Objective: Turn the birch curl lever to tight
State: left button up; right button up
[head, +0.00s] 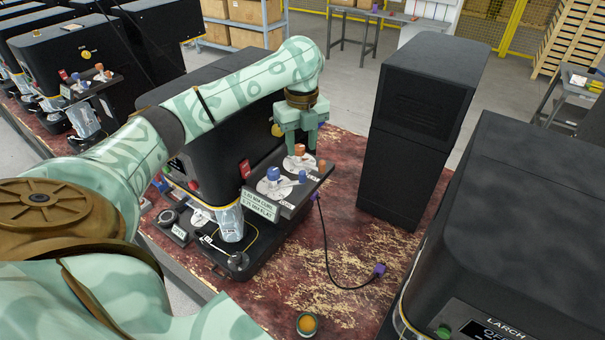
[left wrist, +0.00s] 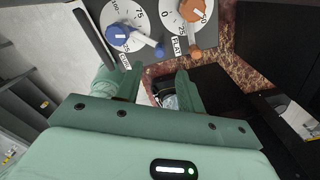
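A tilted dark control panel (head: 285,206) on the middle black seamer carries two white dials. A blue knob (head: 273,174) and small blue lever (head: 302,176) sit at the near dial; an orange knob (head: 300,150) and orange lever (head: 321,163) sit at the far one. In the left wrist view the blue knob (left wrist: 119,34) is beside a CURL label (left wrist: 125,62), and the orange knob (left wrist: 194,15) is near a FLAT label (left wrist: 177,46). My left gripper (head: 301,148) is open and empty, fingers down by the orange knob. I cannot read the name birch. My right gripper is out of view.
A tall black cabinet (head: 415,130) stands right of the panel. A seamer marked LARCH (head: 530,220) is at the right edge. A cable with a purple plug (head: 379,269) and a small orange-topped cup (head: 307,323) lie on the worn red bench (head: 345,250).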

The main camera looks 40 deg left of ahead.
aim_at(302, 171)
pick_arm(q)
notch_tip(302, 171, down, 9)
jog(key=shift+b, duration=0.95)
grip_shut()
